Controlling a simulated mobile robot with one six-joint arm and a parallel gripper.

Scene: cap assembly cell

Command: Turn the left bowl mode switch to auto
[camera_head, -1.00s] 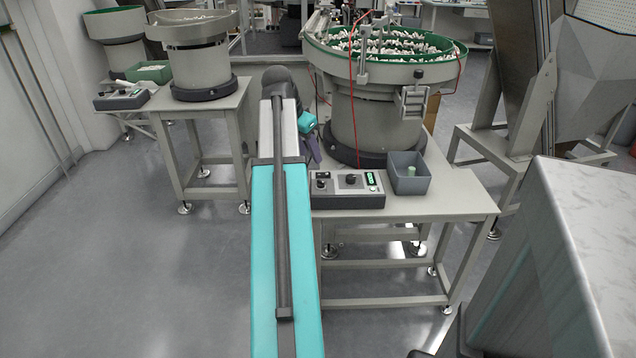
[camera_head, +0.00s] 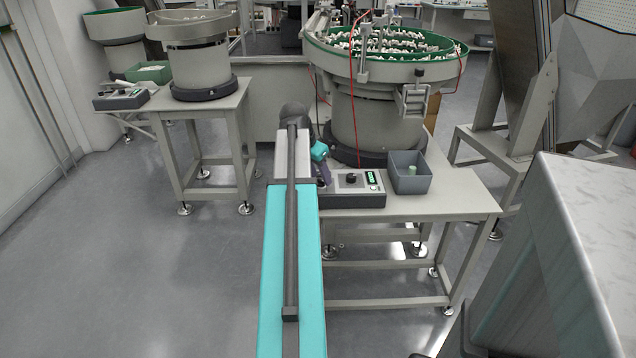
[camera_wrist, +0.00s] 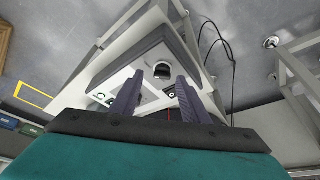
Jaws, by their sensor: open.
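The grey control box (camera_head: 352,190) of the nearer bowl feeder sits on the table edge, with a dark knob (camera_head: 351,178) and a green display (camera_head: 371,177). My gripper (camera_head: 323,172) is over the box's left end and hides the controls there. In the wrist view my gripper (camera_wrist: 161,80) has two purple fingers spread apart with nothing between them. A dark round knob (camera_wrist: 162,70) shows between and just beyond the fingertips. Contact cannot be told. Its position mark is too small to read.
The nearer bowl feeder (camera_head: 385,70) stands behind the box. A grey bin (camera_head: 409,185) stands right of the box. A second bowl feeder (camera_head: 200,65) and its control box (camera_head: 121,98) are on tables at the left. Floor is clear in front.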

